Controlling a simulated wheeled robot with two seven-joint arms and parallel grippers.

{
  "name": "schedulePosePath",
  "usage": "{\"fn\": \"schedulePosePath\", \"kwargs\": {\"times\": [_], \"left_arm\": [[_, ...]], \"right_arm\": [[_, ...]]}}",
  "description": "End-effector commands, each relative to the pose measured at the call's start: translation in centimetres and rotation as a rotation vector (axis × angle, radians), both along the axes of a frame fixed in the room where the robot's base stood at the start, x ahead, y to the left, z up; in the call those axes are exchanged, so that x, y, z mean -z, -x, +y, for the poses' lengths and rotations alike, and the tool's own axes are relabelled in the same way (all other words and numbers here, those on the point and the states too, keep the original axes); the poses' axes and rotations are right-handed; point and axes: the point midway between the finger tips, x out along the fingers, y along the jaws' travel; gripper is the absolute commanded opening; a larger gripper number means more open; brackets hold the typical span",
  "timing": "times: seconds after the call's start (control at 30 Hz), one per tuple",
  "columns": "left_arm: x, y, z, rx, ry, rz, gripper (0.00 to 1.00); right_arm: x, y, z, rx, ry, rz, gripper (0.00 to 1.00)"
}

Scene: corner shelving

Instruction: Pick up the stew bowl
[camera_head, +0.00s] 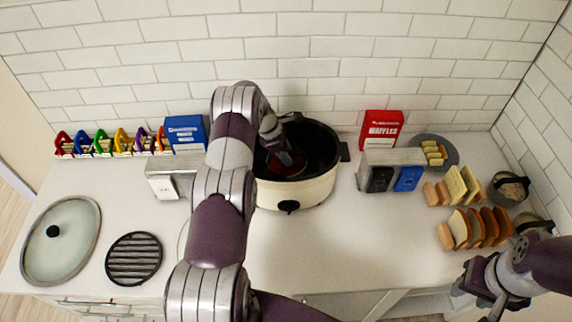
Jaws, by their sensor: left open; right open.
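A cream cooker (300,190) with a black interior and black side handles stands on the counter, left of the middle. A small dark red round thing, likely the stew bowl (290,170), shows inside it. My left gripper (283,157) reaches down into the cooker's opening, over or at this bowl, and is open. Whether its fingers touch the bowl cannot be told. My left arm hides the cooker's left side. My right gripper (478,292) is open and empty at the lower right, near the counter's front edge, far from the cooker.
A glass lid (62,250) and a black round grate (134,258) lie at left. Toasters (396,158) flank the cooker, with a red waffles box (381,128) behind. Bread slices in racks (478,228) and a grey plate (446,144) are at right. The front middle counter is clear.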

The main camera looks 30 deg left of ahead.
Motion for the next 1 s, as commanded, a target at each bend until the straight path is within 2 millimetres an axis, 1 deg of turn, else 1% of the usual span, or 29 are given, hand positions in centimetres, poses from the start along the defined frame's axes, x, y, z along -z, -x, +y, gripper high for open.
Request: {"fn": "schedulePosePath", "kwargs": {"times": [0.53, 0.83, 0.87, 0.9, 0.97, 1.0], "left_arm": [[0.45, -0.02, -0.01, 0.000, 0.000, 0.000, 0.49], [0.44, -0.01, -0.01, 0.000, 0.000, 0.000, 0.49], [0.44, -0.01, -0.01, 0.000, 0.000, 0.000, 0.46], [0.44, -0.01, -0.01, 0.000, 0.000, 0.000, 0.33], [0.44, -0.01, -0.01, 0.000, 0.000, 0.000, 0.13], [0.45, -0.01, -0.01, 0.000, 0.000, 0.000, 0.00]], "right_arm": [[0.81, -0.01, 0.00, 0.000, 0.000, 0.000, 0.43], [0.82, -0.01, 0.00, 0.000, 0.000, 0.000, 0.43], [0.82, -0.01, 0.00, 0.000, 0.000, 0.000, 0.43], [0.82, -0.01, 0.00, 0.000, 0.000, 0.000, 0.43], [0.82, -0.01, 0.00, 0.000, 0.000, 0.000, 0.43], [0.82, -0.01, 0.00, 0.000, 0.000, 0.000, 0.43]]}}
